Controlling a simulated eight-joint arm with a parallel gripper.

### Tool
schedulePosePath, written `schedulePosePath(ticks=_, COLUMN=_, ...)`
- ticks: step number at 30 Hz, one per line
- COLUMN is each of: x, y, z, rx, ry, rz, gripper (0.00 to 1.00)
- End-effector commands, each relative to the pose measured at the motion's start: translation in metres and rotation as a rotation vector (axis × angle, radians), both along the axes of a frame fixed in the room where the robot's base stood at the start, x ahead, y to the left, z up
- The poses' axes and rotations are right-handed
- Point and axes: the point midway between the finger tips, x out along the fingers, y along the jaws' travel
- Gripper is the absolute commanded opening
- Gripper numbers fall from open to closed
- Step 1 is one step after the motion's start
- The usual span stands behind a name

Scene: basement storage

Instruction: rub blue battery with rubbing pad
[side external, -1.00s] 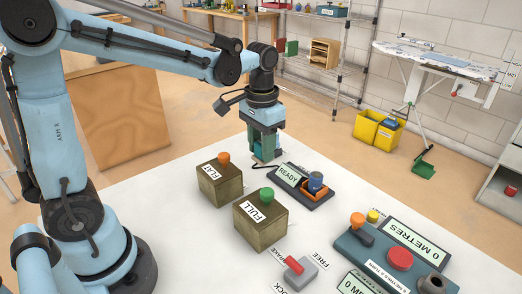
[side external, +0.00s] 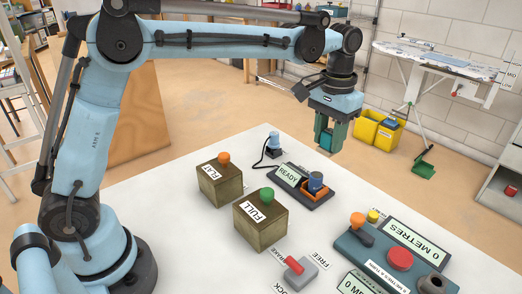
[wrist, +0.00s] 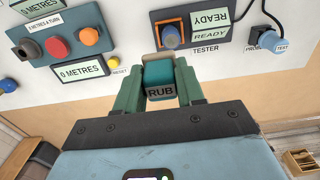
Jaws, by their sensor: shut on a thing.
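My gripper (side external: 324,134) is shut on the rubbing pad (wrist: 159,75), a teal block marked RUB that shows between the fingers in the wrist view. It hangs in the air near the table's far right edge, behind the tester (side external: 292,178). The blue battery (side external: 314,187) appears to be the blue piece in the tester's orange-framed socket; it also shows in the wrist view (wrist: 171,38). The pad and battery are apart. A READY display is on the tester.
A blue probe (side external: 273,140) stands on the table behind the tester, joined by a cable. Boxes marked FLAT (side external: 222,187) and FULL (side external: 262,226) stand left of the tester. A 0 METRES console (side external: 385,262) and a red-handled brake lever (side external: 298,270) are nearer the front.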

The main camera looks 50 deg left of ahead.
Motion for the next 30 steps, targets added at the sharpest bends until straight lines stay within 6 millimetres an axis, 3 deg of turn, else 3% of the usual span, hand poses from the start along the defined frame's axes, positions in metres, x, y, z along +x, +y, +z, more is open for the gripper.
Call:
schedulePosePath(ticks=23, x=0.001, y=0.000, z=-0.062, rx=0.000, ry=0.000, rz=0.000, gripper=0.14)
schedulePosePath(ticks=27, x=0.001, y=-0.001, z=-0.082, rx=0.000, ry=0.000, rz=0.000, gripper=0.14)
schedulePosePath(ticks=30, x=0.001, y=0.010, z=-0.079, rx=0.000, ry=0.000, rz=0.002, gripper=0.10)
